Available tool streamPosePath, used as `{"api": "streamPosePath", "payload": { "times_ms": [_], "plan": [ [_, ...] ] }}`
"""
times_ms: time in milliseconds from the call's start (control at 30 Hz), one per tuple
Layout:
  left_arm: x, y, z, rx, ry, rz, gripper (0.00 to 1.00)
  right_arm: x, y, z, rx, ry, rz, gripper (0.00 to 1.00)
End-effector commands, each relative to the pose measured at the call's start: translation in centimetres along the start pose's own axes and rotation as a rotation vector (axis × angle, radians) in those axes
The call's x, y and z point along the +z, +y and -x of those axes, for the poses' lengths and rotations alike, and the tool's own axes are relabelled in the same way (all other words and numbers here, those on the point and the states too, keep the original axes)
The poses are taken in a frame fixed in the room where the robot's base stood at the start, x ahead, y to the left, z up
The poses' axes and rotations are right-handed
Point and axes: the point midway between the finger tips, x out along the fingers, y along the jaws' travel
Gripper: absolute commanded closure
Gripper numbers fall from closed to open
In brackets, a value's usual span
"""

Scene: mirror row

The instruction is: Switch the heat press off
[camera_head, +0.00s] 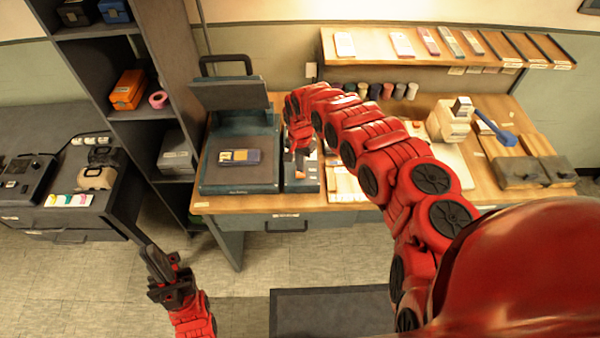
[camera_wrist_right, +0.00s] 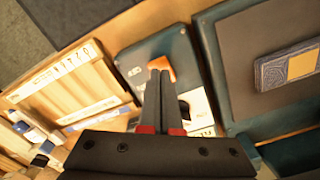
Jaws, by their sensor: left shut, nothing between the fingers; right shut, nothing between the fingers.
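The heat press (camera_head: 262,141) stands on the left part of the wooden bench with its lid (camera_head: 228,94) raised. A blue and yellow item (camera_head: 240,156) lies on its lower plate; it also shows in the right wrist view (camera_wrist_right: 290,66). Beside the press is a blue-grey control box (camera_head: 302,186) with an orange switch (camera_wrist_right: 163,69). My right gripper (camera_wrist_right: 158,78) is shut and empty, its fingertips over the box at the switch and partly hiding it. I cannot tell whether they touch. My left gripper (camera_head: 155,262) is shut and empty, low over the floor at the left.
A shelf unit (camera_head: 185,106) stands left of the bench (camera_head: 350,202). A wooden tray (camera_wrist_right: 70,85) lies beside the control box. Several small pots, a cream machine (camera_head: 448,124) with a blue handle, and a rack (camera_head: 375,45) are further right and behind.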

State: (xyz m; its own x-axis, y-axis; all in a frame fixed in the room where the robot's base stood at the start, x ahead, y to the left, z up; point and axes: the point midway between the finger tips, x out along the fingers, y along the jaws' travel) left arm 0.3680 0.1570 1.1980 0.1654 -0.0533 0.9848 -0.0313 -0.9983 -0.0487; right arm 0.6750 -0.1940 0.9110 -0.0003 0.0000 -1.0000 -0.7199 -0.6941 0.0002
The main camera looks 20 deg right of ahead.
Motion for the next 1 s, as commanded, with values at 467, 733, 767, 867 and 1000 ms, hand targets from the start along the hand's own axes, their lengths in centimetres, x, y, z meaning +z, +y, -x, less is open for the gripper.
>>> {"api": "streamPosePath", "payload": {
  "times_ms": [467,733,767,867,1000],
  "plan": [
    [0.1,0.0,0.6,0.000,0.000,0.000,1.00,0.0,0.0,-0.8,0.000,0.000,0.000,1.00],
    [0.1,0.0,0.9,0.000,0.000,0.000,1.00,0.0,0.0,-1.2,0.000,0.000,0.000,1.00],
    [0.1,0.0,0.9,0.000,0.000,0.000,1.00,0.0,0.0,-1.2,0.000,0.000,0.000,1.00],
    [0.2,0.1,1.0,0.000,0.000,0.000,1.00,0.0,0.0,-1.4,0.000,0.000,0.000,1.00],
    [0.2,0.1,1.2,0.000,0.000,0.000,1.00,0.0,0.0,-1.6,0.000,0.000,0.000,1.00]
  ]
}}
